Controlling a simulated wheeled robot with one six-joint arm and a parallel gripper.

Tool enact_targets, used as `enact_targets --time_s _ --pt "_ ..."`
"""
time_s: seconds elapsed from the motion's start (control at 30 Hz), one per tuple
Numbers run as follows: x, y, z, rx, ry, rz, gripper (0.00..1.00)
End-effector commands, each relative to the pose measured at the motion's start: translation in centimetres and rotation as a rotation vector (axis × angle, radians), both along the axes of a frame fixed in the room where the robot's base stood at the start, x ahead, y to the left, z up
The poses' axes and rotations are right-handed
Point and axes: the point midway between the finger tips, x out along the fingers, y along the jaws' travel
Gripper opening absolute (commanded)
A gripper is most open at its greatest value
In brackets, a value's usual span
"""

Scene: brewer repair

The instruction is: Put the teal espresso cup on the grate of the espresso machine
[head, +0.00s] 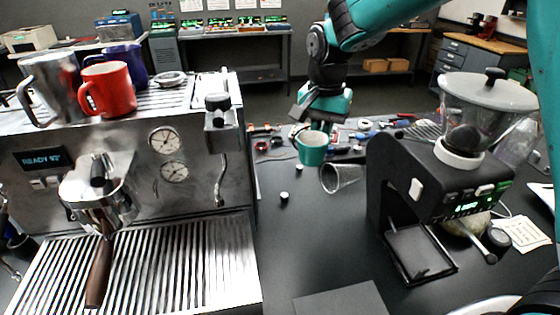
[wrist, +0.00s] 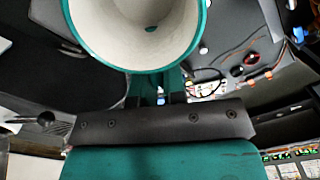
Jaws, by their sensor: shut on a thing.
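The teal espresso cup (head: 312,147) is held in my gripper (head: 318,122), upright and above the dark worktop between the espresso machine and the grinder. In the wrist view the cup (wrist: 190,50) shows its pale, empty-looking inside, and my gripper (wrist: 160,97) is shut on its handle side. The fingertips are partly hidden by the cup. The espresso machine (head: 190,190) stands at the left with its slatted metal grate (head: 160,275) at the front. The visible grate is bare under the portafilter (head: 100,205). The cup is to the right of the grate and farther back.
A clear glass (head: 340,178) is below and right of the cup. The black grinder (head: 430,185) stands at the right. A red mug (head: 110,90), a metal pitcher (head: 50,85) and a blue mug (head: 128,60) are on the machine's top. Small tools lie behind; worktop in front is mostly clear.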

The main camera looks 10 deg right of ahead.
Motion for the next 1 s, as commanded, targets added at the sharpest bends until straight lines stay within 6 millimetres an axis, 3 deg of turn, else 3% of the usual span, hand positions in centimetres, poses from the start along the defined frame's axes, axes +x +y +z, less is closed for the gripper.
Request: enact_targets --time_s 0.17,0.4,0.6,0.83,1.0 --pt "-1.4 -1.1 -1.6 0.001 -0.002 -0.255 0.00" --pt "-4.5 -3.2 -3.9 0.001 -0.002 -0.814 0.00" --pt "-6.6 -4.3 -5.1 0.001 -0.001 -1.171 0.00" --pt "-7.5 -4.8 -6.1 -0.002 0.002 -1.331 0.00" --pt "-7.6 -4.8 -10.0 -0.006 0.007 -1.338 0.00"
